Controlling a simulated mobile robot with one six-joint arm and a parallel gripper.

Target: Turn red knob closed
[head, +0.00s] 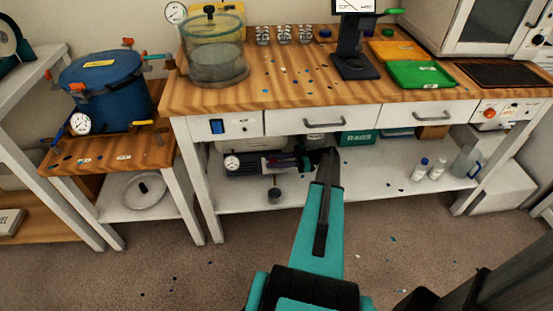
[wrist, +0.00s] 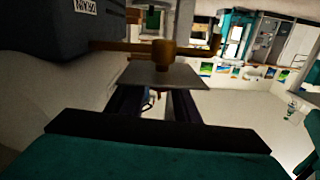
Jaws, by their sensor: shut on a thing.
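My gripper (head: 327,155) reaches under the workbench, beside the right end of the vacuum pump (head: 262,163). In the wrist view its two dark fingers (wrist: 155,105) close around a flat grey piece (wrist: 178,76). This piece sits in front of a brass fitting (wrist: 163,52) next to the dark pump body (wrist: 55,25). The flat piece looks grey here, and I cannot tell from its colour whether it is the red knob. In the head view the fingertips hide that spot.
The workbench (head: 270,95) is above my gripper, and its lower shelf (head: 365,190) is below. Bottles (head: 436,170) and a jug (head: 463,162) stand on the shelf at right. A blue pot (head: 100,80) stands on the side table at left. The floor in front is mostly clear.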

